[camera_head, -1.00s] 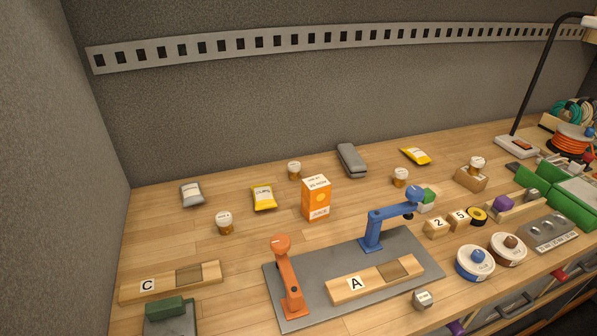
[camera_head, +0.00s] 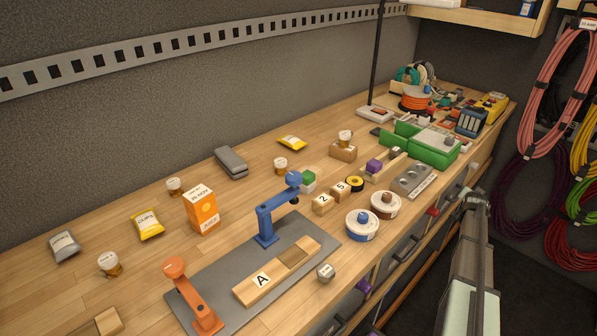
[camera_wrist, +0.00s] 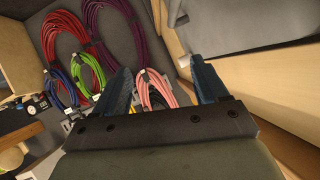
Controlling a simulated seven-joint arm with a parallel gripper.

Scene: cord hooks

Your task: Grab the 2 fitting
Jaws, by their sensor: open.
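The 2 fitting (camera_head: 322,204) is a small light wooden block with a black 2 on a white label. It sits on the workbench in the head view, just right of the blue post. A similar block marked 5 (camera_head: 341,191) stands close beside it at the right. My gripper (camera_wrist: 163,80) shows in the wrist view with its two blue fingers spread apart and nothing between them. It points toward coiled cables on the wall, and the 2 fitting is not in that view. My arm (camera_head: 474,270) is at the lower right of the head view, off the bench's front edge.
Two round spools, one blue-hubbed (camera_head: 362,225) and one brown-hubbed (camera_head: 386,204), lie in front. A grey plate (camera_head: 215,280) carries the blue post (camera_head: 268,215), an orange post (camera_head: 190,295) and block A (camera_head: 262,280).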

